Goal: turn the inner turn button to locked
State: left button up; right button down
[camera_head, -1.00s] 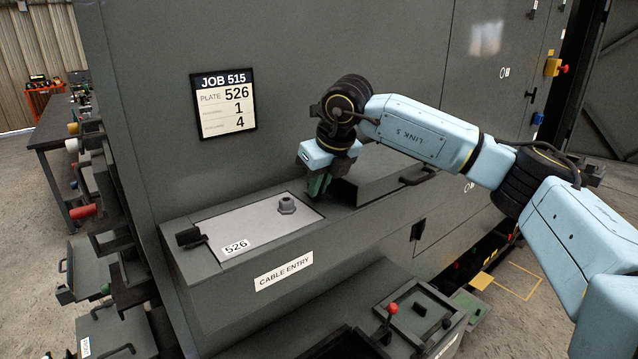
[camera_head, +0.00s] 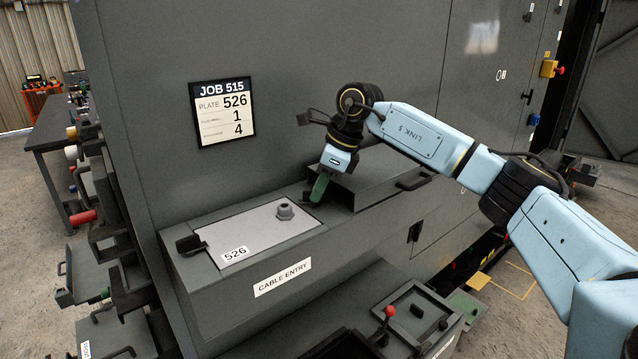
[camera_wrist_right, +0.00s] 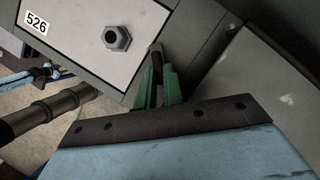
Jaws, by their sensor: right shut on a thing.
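The inner turn button (camera_wrist_right: 156,56) is a small dark piece at the right end of the light grey plate (camera_head: 250,237) marked 526. My right gripper (camera_wrist_right: 158,80) has its green fingers shut on it, one on each side. In the head view my right gripper (camera_head: 319,188) points down at the plate's inner end, and its fingers hide the button there. Another black turn button (camera_head: 188,243) stands at the plate's left end. A grey hex gland (camera_head: 285,211) sits on the plate near the gripper; it also shows in the wrist view (camera_wrist_right: 117,39). My left gripper is out of view.
The plate lies on a dark ledge labelled CABLE ENTRY (camera_head: 283,277). A raised dark box (camera_head: 375,176) with a handle is close to the right of the gripper. The cabinet wall with the job card (camera_head: 222,113) rises behind. Below are a tray and a red-knobbed lever (camera_head: 389,312).

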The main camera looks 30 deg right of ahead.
jog(key=n, duration=0.1)
jog(key=n+g+p, duration=0.1)
jog(key=n, duration=0.1)
jog(key=n+y+p, duration=0.1)
jog(key=shift+w+d+r+n+g, duration=0.15)
jog(key=shift+w+r+n+g, duration=0.05)
jog(key=shift+w+n+g, duration=0.1)
jog(key=n, duration=0.2)
jog(key=n+g+p, duration=0.1)
jog(key=n, duration=0.1)
jog(key=shift+w+f+g, duration=0.1)
jog(key=shift+w+g, duration=0.2)
jog(key=shift+n, duration=0.4)
jog(key=c, duration=1.5)
grip_release()
jog(key=b+v, duration=0.1)
jog(key=v, duration=0.7)
jog(key=shift+w+d+r, duration=0.1)
jog(key=shift+r, duration=0.15)
jog(key=shift+p+v, duration=0.85)
jog(key=shift+v, duration=1.55)
